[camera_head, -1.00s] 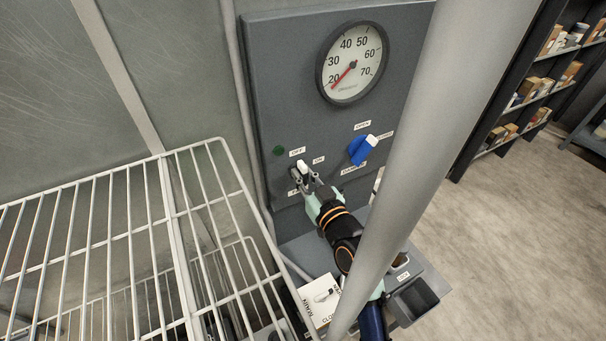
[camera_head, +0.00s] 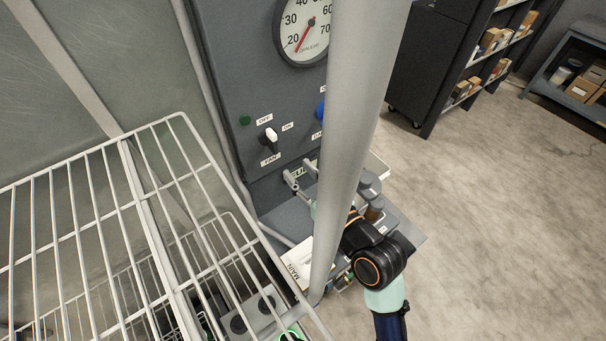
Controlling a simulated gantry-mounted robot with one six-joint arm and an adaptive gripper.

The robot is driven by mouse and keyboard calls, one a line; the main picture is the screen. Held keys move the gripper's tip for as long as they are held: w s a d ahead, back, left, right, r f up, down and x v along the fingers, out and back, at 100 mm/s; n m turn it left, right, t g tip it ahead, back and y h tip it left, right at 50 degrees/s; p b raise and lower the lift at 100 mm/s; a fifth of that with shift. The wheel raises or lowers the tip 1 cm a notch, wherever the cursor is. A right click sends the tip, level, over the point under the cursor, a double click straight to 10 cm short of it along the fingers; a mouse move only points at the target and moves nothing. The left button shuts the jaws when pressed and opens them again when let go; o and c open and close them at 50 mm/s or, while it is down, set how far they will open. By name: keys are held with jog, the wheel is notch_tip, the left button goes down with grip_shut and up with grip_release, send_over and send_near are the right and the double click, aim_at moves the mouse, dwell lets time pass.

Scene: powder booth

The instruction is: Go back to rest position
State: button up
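My gripper (camera_head: 302,180) is below the control panel (camera_head: 235,85), above the shelf under it. Its two grey fingers stand apart with nothing seen between them. The grey post hides part of my wrist and arm. The fan switch (camera_head: 271,135) has a white lever, between the OFF and ON labels and above the FAN label. My gripper is below and to the right of the switch, apart from it.
A grey post (camera_head: 352,130) stands close in front of my arm. A white wire rack (camera_head: 150,150) fills the left. A dial gauge (camera_head: 303,30) is on the panel. A box labelled MAIN (camera_head: 298,262) sits by the post. Dark shelving (camera_head: 440,60) stands behind; the floor at right is clear.

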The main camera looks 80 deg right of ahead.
jog(key=shift+s+a, duration=0.2)
jog(key=shift+s, duration=0.05)
jog(key=shift+r, duration=0.1)
dwell(0.4)
